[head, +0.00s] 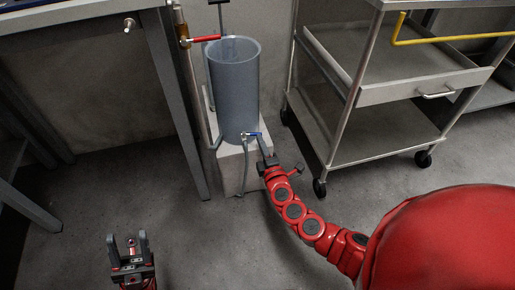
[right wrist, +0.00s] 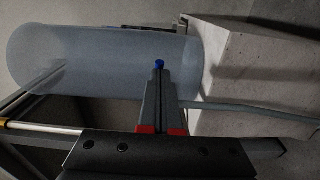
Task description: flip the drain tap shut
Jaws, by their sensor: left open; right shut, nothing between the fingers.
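The drain tap with its blue lever (head: 251,134) sits low on the front of a tall grey translucent cylinder (head: 233,88). In the head view the lever points to the right, roughly level. A grey hose (head: 245,165) hangs below the tap. My right gripper (head: 262,143) is shut and empty, with its fingertips right at the lever's end. In the right wrist view a blue bit of the lever (right wrist: 159,63) shows just past the closed fingertips (right wrist: 158,72); the rest is hidden, and I cannot tell whether they touch. My left gripper (head: 128,242) is open and empty, low at left.
The cylinder stands on a pale block (head: 234,170). A red-handled valve (head: 204,38) is on the brass pipe at its upper left. A wheeled cart (head: 375,145) stands to the right and a table (head: 80,17) to the left. The floor between is clear.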

